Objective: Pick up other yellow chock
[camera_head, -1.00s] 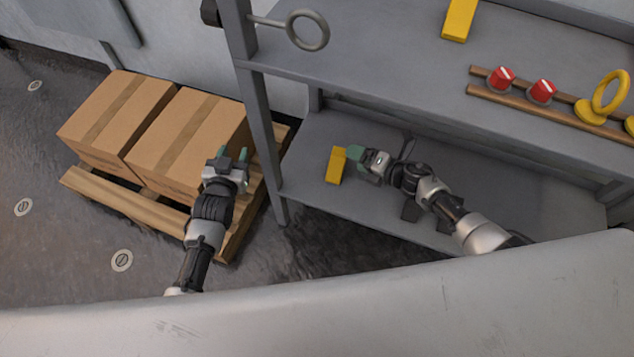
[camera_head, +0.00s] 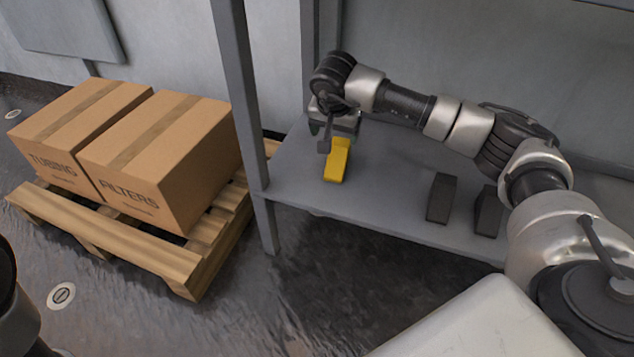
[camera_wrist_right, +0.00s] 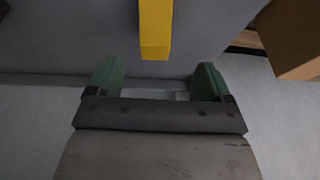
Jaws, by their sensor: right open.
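A yellow chock (camera_head: 337,162) lies on the grey lower shelf (camera_head: 385,195), near its left end. My right gripper (camera_head: 334,128) is at the far end of the chock, pointing down, and partly hides that end. In the right wrist view the chock (camera_wrist_right: 156,30) lies beyond the open green fingertips (camera_wrist_right: 157,78), lined up with the gap between them. Nothing is held there. My left gripper is out of view; only a dark piece of my left arm shows at the lower left edge.
Two dark chocks (camera_head: 441,197) (camera_head: 488,211) stand on the same shelf to the right. A shelf post (camera_head: 243,90) rises left of the yellow chock. Left of it, two cardboard boxes (camera_head: 160,160) sit on a wooden pallet (camera_head: 110,235).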

